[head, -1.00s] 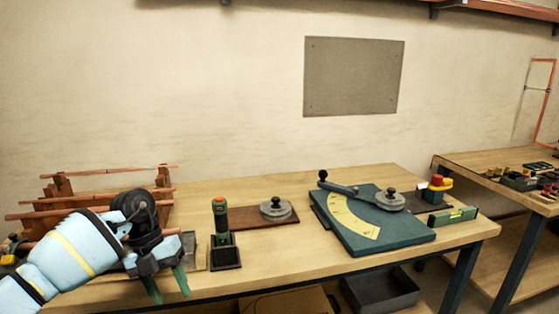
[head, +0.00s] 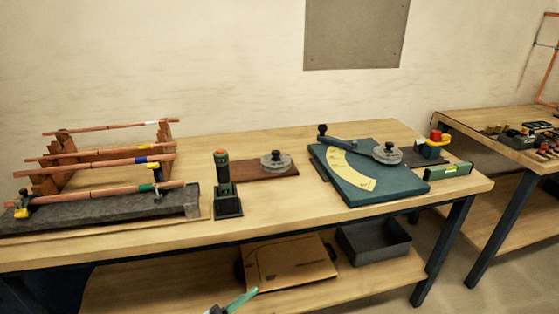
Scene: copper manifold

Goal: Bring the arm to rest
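One green finger of what looks like my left gripper (head: 238,302) shows at the bottom edge of the head view, left of the middle. It is in front of the bench's lower shelf and apart from everything on the bench. The rest of that gripper and its arm are cut off by the frame, so I cannot tell whether it is open or holds anything. My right gripper is not in view.
A cardboard box (head: 290,262) and grey bin (head: 373,240) sit below.

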